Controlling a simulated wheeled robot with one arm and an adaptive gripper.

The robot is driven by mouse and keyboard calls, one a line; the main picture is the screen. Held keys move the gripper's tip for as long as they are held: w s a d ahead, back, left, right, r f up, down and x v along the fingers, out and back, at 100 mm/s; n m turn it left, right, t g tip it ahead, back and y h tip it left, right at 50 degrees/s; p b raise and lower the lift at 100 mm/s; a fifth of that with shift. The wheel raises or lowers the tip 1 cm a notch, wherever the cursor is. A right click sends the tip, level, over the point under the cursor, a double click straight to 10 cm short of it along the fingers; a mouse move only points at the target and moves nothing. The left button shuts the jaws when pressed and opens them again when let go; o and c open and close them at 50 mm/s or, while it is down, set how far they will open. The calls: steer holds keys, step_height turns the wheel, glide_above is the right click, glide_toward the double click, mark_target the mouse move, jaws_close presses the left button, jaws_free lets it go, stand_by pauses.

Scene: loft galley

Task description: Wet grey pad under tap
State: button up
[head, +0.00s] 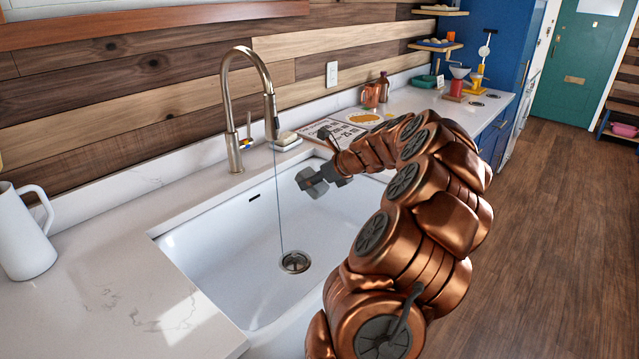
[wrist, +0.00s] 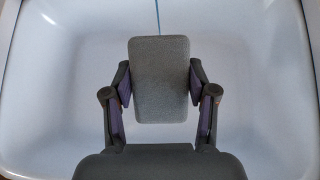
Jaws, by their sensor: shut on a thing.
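The grey pad (wrist: 160,82) is held between the two fingers of my gripper (wrist: 160,88) in the wrist view. In the head view my gripper (head: 312,182) is over the right part of the white sink (head: 215,238), above its floor. The tap (head: 240,105) is a tall brushed-metal arch behind the sink. A thin stream of water (head: 280,205) falls from its spout to the drain (head: 295,262). In the head view the gripper is to the right of the stream and apart from it. In the wrist view the stream shows beyond the pad's far edge.
A white jug (head: 22,232) stands on the counter at left. A soap dish (head: 287,141) sits behind the sink, right of the tap. A board with a patterned surface (head: 345,130) and a copper mug (head: 371,95) are further right. The sink's left half is clear.

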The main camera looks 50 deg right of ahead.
mark_target(296, 177)
steer(key=shift+w+a+f+b, duration=0.1)
steer(key=shift+w+f+b, duration=0.2)
steer(key=shift+w, duration=0.7)
steer(key=shift+w+a+f+b, duration=0.15)
steer(key=shift+w+b, duration=0.3)
steer(key=shift+w, duration=0.6)
steer(key=shift+w+f+b, duration=0.2)
steer(key=shift+w+b, duration=0.15)
steer(key=shift+w, duration=0.65)
steer(key=w+p, duration=0.3)
steer(key=w, duration=0.1)
steer(key=shift+a+f, duration=0.2)
steer(key=shift+f, duration=0.1)
steer(key=shift+d, duration=0.15)
steer(key=shift+d+p, duration=0.4)
steer(key=shift+p, duration=0.25)
steer(key=shift+d, duration=0.1)
steer(key=shift+a, duration=0.2)
steer(key=shift+a+p, duration=0.35)
steer(key=shift+p, duration=0.2)
